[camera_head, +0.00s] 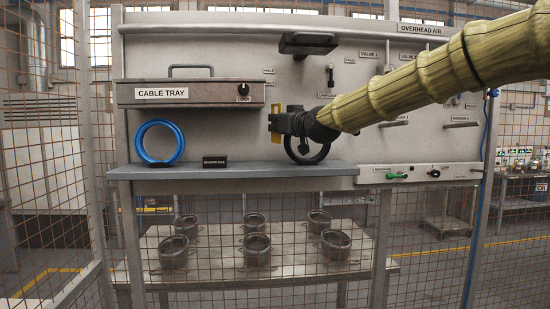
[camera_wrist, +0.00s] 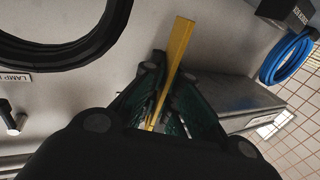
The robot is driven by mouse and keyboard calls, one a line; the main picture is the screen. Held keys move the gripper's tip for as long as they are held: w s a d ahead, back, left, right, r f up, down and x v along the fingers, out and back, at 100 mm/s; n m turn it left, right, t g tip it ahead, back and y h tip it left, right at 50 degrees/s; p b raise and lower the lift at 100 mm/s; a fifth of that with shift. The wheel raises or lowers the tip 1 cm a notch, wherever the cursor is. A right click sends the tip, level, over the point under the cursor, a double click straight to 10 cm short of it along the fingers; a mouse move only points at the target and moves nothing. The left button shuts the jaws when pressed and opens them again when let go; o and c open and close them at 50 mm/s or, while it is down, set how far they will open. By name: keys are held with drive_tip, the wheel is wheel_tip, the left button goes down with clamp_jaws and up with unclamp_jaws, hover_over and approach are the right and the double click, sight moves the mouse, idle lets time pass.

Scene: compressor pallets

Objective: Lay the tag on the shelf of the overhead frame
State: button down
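My gripper (camera_head: 277,124) is at the end of my arm, which reaches in from the right. It is shut on a thin yellow tag (camera_head: 276,138), which stands upright in the head view, above the shelf (camera_head: 240,170). The tag also shows as a long yellow strip between the fingers in the wrist view (camera_wrist: 180,50). The shelf is a grey-blue ledge across the front of the overhead frame (camera_head: 225,55). A clear gap separates the tag from the shelf top.
A blue coil (camera_head: 141,140) and a small black labelled block (camera_head: 214,162) occupy the shelf's left and middle. A black ring (camera_head: 325,152) is behind my gripper. The cable tray box (camera_head: 190,104) juts out above the shelf. Several metal pots stand on the table (camera_head: 210,240) below.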

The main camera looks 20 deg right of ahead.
drive_tip(key=shift+w+d+f+b, duration=0.1)
drive_tip(key=shift+w+f+b, duration=0.3)
drive_tip(key=shift+f, duration=0.6)
drive_tip(key=shift+w+d+f+b, duration=0.15)
drive_tip(key=shift+w+f+b, duration=0.2)
drive_tip(key=shift+f, duration=0.7)
drive_tip(key=shift+w+d+f+b, duration=0.1)
drive_tip(key=shift+w+f+b, duration=0.25)
drive_tip(key=shift+f, duration=0.65)
drive_tip(key=shift+w+d+f+p, duration=0.1)
drive_tip(key=shift+w+f+p, duration=0.25)
drive_tip(key=shift+f+p, duration=0.1)
drive_tip(key=shift+f, duration=0.1)
drive_tip(key=shift+f+b, duration=0.15)
drive_tip(key=shift+b, duration=0.15)
drive_tip(key=c, duration=1.9)
unclamp_jaws()
